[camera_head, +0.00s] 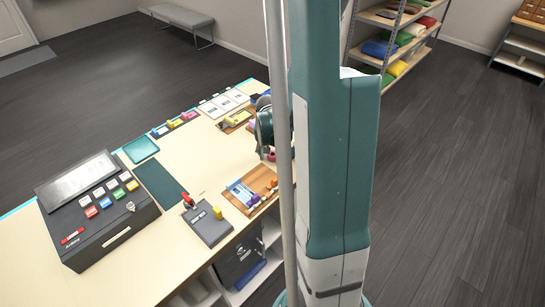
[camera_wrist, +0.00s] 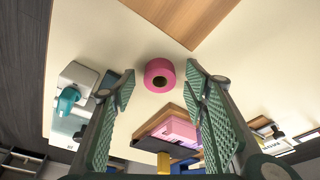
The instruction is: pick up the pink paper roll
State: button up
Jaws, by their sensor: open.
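The pink paper roll (camera_wrist: 160,75) lies on the pale tabletop in the wrist view, with a dark core hole showing. My gripper (camera_wrist: 160,82) is open, its two green textured fingers spread to the left and right of the roll. The roll appears between the fingertips in the picture and apart from both; how far beyond them it lies, I cannot tell. In the head view my own column hides most of the arm's end, and I cannot clearly make out the roll there.
In the wrist view, a wooden board (camera_wrist: 185,18) lies beyond the roll, and a pink block (camera_wrist: 178,130) on a wooden holder sits nearer. A white-and-teal object (camera_wrist: 76,90) stands left. In the head view, a dark register (camera_head: 98,208) occupies the table's left end.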

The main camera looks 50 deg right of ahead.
aim_at(272, 155)
jog(key=shift+c, duration=0.7)
jog(key=c, duration=0.7)
jog(key=shift+c, duration=0.2)
jog(key=shift+r, duration=0.15)
notch_tip(272, 155, up, 10)
dwell(0.4)
